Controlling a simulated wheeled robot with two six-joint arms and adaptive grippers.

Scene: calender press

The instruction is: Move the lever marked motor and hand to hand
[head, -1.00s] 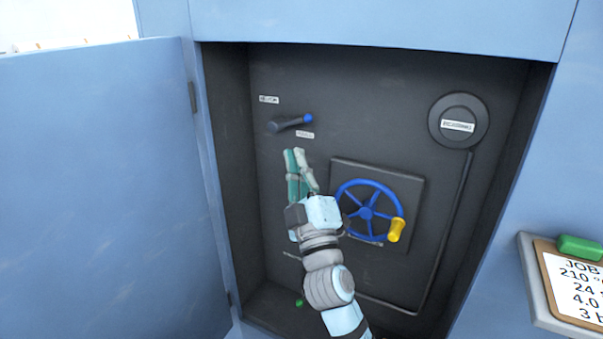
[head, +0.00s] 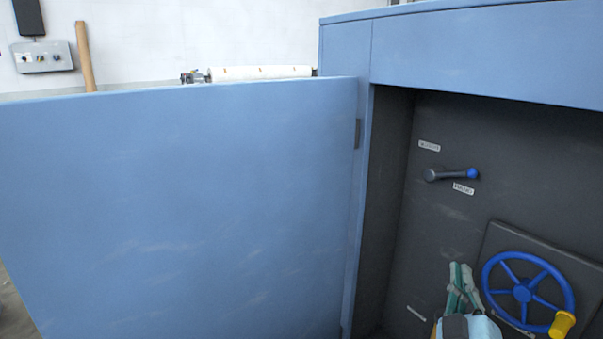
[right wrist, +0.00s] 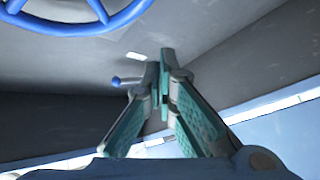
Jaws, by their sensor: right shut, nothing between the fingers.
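The lever (head: 450,175) is a short dark handle with a blue knob, on the dark back panel of the open cabinet. It points right, roughly level. One small white label (head: 429,146) sits above its pivot and another (head: 463,188) just below the handle; their text is too small to read. My right gripper (head: 460,270) is below the lever, apart from it, its teal fingers shut and empty. In the right wrist view the fingers (right wrist: 163,62) are together, and the blue knob (right wrist: 116,81) shows to their left. My left gripper is not in view.
A blue handwheel (head: 523,290) with a yellow handle (head: 562,324) is close to the right of my right gripper. The open blue door (head: 180,210) fills the left. A switch box (head: 42,57) is on the far wall.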

